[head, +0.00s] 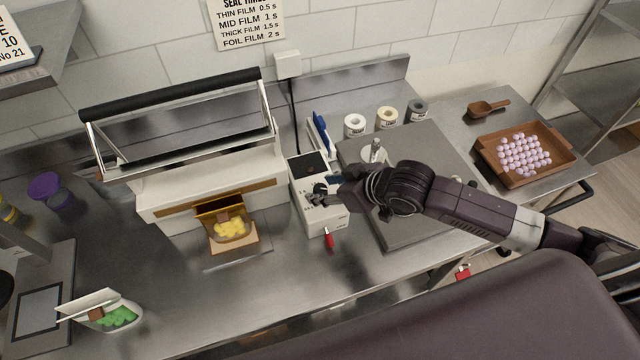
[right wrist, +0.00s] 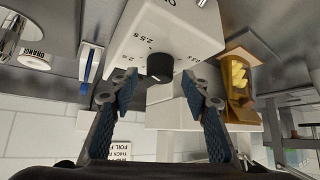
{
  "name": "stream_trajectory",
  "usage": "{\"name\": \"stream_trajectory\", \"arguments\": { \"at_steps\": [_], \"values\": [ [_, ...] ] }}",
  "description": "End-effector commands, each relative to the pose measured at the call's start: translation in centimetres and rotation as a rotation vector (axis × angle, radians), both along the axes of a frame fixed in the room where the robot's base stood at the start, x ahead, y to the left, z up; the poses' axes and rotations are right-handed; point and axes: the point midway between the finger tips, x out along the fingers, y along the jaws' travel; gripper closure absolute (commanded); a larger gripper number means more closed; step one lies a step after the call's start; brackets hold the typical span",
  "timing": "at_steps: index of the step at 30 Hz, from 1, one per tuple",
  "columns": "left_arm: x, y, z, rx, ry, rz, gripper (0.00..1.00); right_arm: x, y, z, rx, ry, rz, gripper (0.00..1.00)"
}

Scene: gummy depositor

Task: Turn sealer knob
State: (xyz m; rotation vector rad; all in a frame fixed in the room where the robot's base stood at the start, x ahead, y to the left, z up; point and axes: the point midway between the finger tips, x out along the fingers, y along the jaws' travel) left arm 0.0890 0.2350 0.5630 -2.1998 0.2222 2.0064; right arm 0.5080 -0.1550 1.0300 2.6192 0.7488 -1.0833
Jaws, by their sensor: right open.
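The sealer (head: 190,182) is a white machine with a raised black handle bar. Its white control box (head: 322,222) stands at its right with a dark panel on top. In the right wrist view the black knob (right wrist: 160,66) sits on the white box face (right wrist: 180,28), with time marks such as 2 s and 2.5 s around it. My right gripper (head: 320,194) is at the box; its open fingers show in the right wrist view (right wrist: 161,92), one on each side of the knob and apart from it. My gripper hides the knob in the head view. My left gripper is not in view.
A gold pouch (head: 228,222) of yellow gummies is at the sealer's front. A wall sign (head: 246,20) lists seal times, foil film 2 s.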

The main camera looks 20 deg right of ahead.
Motion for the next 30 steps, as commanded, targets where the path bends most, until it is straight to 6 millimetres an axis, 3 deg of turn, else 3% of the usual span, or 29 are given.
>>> {"name": "stream_trajectory", "arguments": {
  "at_steps": [15, 26, 30],
  "values": [
    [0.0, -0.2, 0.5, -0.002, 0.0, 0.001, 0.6, 1.0, 0.7, -1.3, -0.002, 0.0, 0.001, 0.58],
    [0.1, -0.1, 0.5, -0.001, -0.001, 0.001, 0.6, 1.0, 0.7, -1.3, -0.001, 0.0, 0.001, 0.98],
    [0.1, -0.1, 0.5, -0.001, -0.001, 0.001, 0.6, 1.0, 0.6, -1.3, -0.001, 0.0, 0.004, 0.99]
  ]
}}
